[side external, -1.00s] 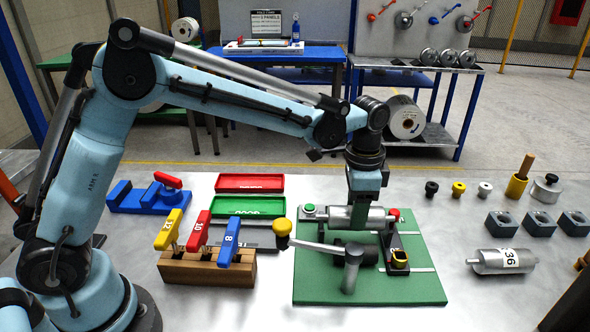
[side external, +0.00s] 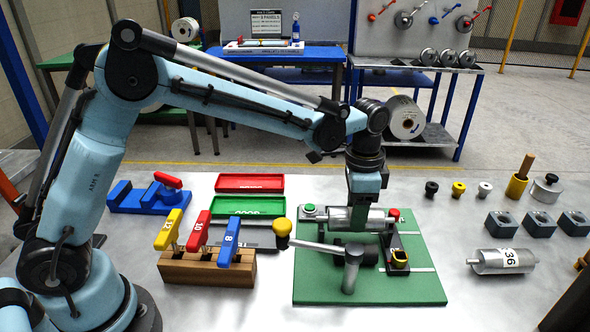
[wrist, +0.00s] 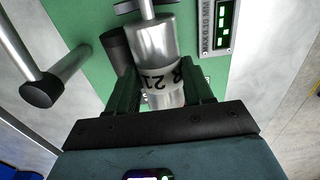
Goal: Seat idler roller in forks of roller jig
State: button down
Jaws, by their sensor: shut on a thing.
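My gripper (side external: 364,212) points down over the green roller jig (side external: 318,285). It is shut on a silver idler roller (side external: 340,217), which also shows between the dark fingers in the wrist view (wrist: 152,50) with printed black characters. The roller lies level across the jig, between the end with a green button (side external: 310,209) and the end with a red button (side external: 394,213). My gripper hides part of the roller. I cannot tell whether its shaft ends rest in the forks.
A second roller (side external: 502,261) marked 36 lies on the bench at right. A wooden block (side external: 205,268) with coloured-handled tools stands left of the jig. Red (side external: 250,183) and green (side external: 248,206) trays lie behind it. Grey blocks (side external: 540,221) sit at right.

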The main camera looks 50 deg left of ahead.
jog(key=shift+f, duration=0.95)
dwell(0.5)
jog(key=shift+c, duration=1.8)
grip_release()
jog(key=shift+o, duration=0.4)
jog(key=shift+r, duration=3.5)
